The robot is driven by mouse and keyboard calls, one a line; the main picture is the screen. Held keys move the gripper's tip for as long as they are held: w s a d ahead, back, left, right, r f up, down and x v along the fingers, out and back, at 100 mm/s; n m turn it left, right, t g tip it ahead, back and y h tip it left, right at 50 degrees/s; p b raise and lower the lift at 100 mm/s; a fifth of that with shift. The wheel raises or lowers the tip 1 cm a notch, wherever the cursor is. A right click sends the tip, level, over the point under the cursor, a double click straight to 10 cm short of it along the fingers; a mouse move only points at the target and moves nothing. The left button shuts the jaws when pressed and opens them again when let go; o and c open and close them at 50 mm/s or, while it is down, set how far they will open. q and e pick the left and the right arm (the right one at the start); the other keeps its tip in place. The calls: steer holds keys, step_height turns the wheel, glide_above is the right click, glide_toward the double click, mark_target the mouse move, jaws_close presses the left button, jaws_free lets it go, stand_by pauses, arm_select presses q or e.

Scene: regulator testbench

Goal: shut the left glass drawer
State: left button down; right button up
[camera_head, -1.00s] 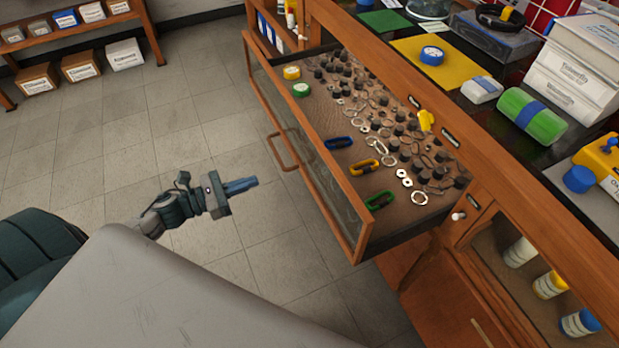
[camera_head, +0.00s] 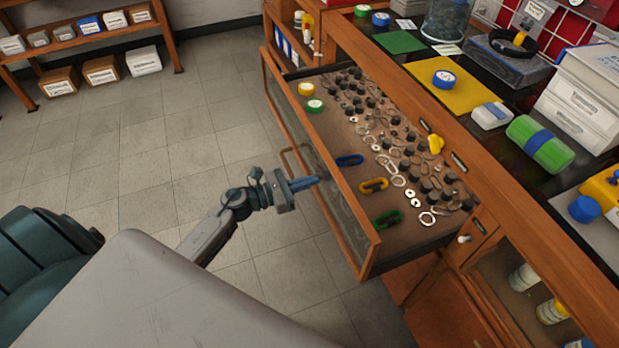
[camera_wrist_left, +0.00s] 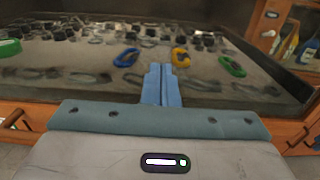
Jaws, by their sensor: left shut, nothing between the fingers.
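The glass drawer (camera_head: 372,242) stands pulled out from the wooden bench, its glass front facing left and its handle (camera_head: 287,160) on that front. Inside lie black knobs, metal rings and blue, yellow and green carabiners. My left gripper (camera_head: 312,182) is shut and empty, its blue fingers pointing at the glass front near the handle. I cannot tell whether they touch it. In the left wrist view the shut fingers (camera_wrist_left: 161,85) point toward the drawer's contents, with the blue carabiner (camera_wrist_left: 126,57) and yellow carabiner (camera_wrist_left: 181,58) beyond. My right gripper is not in view.
The bench top holds a yellow mat (camera_head: 462,92), a green roll (camera_head: 540,143) and white boxes (camera_head: 577,108). A cabinet with bottles (camera_head: 523,277) is below right. A shelf with boxes (camera_head: 75,42) stands far left. The tiled floor (camera_head: 140,160) left of the drawer is clear.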

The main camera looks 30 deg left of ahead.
mark_target(392, 165)
arm_select(q)
steer(key=shift+w+d, duration=0.15)
steer(key=shift+w, duration=0.05)
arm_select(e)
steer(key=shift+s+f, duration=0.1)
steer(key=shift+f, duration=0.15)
